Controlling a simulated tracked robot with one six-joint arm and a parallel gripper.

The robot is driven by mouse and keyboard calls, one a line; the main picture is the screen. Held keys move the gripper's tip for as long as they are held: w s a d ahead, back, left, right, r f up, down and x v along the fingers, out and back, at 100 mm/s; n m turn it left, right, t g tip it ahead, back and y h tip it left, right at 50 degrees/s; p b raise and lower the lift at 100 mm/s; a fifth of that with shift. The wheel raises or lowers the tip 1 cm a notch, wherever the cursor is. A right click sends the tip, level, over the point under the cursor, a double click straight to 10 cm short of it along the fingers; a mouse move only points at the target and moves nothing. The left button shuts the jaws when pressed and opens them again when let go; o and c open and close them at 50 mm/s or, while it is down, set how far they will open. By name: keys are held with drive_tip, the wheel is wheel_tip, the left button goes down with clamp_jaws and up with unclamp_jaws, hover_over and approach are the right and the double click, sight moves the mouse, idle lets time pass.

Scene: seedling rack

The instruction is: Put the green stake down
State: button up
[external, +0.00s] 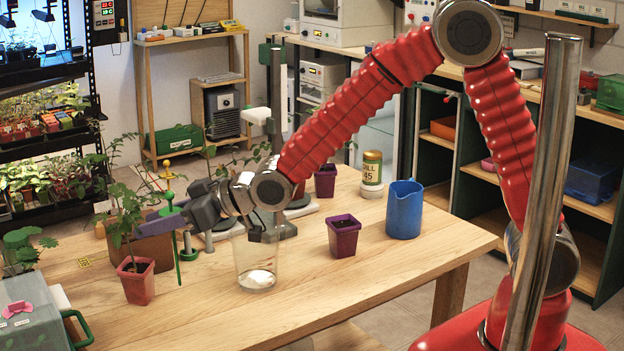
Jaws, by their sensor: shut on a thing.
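The green stake (178,262) is thin and stands about upright in the external view, near the left part of the table. My gripper (172,217) is shut on its upper part, reaching in from the right. Whether the stake's lower end touches the table or hangs just above it I cannot tell. Part of the stake is hidden by the gripper fingers.
A magenta pot with a seedling (136,281) stands just left of the stake, with a brown planter (128,238) behind. A clear beaker (256,262) stands to the right, then a magenta pot (343,236) and a blue jug (404,210). The table's front middle (200,322) is clear.

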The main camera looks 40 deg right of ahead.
drive_tip(key=shift+f, duration=2.15)
drive_tip(key=shift+f, duration=2)
drive_tip(key=o, duration=1)
drive_tip(key=v, duration=1.2)
